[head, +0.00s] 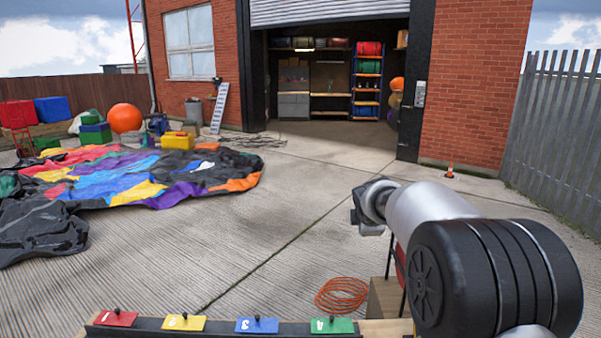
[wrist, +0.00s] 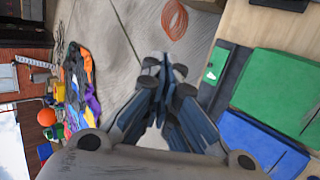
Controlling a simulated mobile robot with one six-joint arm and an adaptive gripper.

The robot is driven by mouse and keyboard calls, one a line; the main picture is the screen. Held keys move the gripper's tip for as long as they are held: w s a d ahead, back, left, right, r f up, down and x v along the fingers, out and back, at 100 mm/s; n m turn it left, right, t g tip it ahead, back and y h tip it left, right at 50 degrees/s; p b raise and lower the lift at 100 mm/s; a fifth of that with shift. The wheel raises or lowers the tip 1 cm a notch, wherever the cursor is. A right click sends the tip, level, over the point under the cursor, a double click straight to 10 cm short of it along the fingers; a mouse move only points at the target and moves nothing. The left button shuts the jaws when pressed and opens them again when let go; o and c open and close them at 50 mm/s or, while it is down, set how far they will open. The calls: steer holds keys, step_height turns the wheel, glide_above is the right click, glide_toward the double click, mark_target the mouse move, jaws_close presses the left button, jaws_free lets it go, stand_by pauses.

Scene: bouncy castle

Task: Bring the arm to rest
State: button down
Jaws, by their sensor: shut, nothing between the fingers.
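My arm reaches in from the lower right of the head view, raised over the bench's right end. I cannot make out the fingers clearly in that view. In the wrist view my gripper (wrist: 165,68) shows its dark fingers drawn together with nothing between them. It is apart from every object. The concrete yard lies beyond the fingertips. A wooden bench (wrist: 245,20) fills the right side of the wrist view, with green (wrist: 285,90) and blue (wrist: 255,148) blocks or bins on it.
Numbered red (head: 115,318), yellow (head: 185,323), blue (head: 257,325) and green (head: 332,325) tags line the bench edge. An orange cable coil (head: 341,295) lies on the ground beyond. A colourful deflated castle (head: 120,180) spreads at left. The middle concrete is clear.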

steer(key=s+r+m+g, duration=0.1)
steer(key=s+r+m, duration=0.2)
steer(key=s, duration=0.5)
steer(key=s+r+m, duration=0.3)
steer(key=s, duration=0.5)
steer(key=s+a+f+m+g, duration=0.1)
steer(key=s+f+m, duration=0.1)
steer(key=s, duration=0.9)
steer(key=s+a+f+m+g+y, duration=0.1)
steer(key=s+f+m, duration=0.2)
steer(key=s, duration=0.8)
steer(key=s+a+f+m+g+y, duration=0.1)
steer(key=s+a+f+m, duration=0.1)
steer(key=s+m, duration=0.4)
steer(key=s+f, duration=0.1)
steer(key=s, duration=0.4)
steer(key=shift+s+g, duration=0.2)
steer(key=shift+g, duration=0.1)
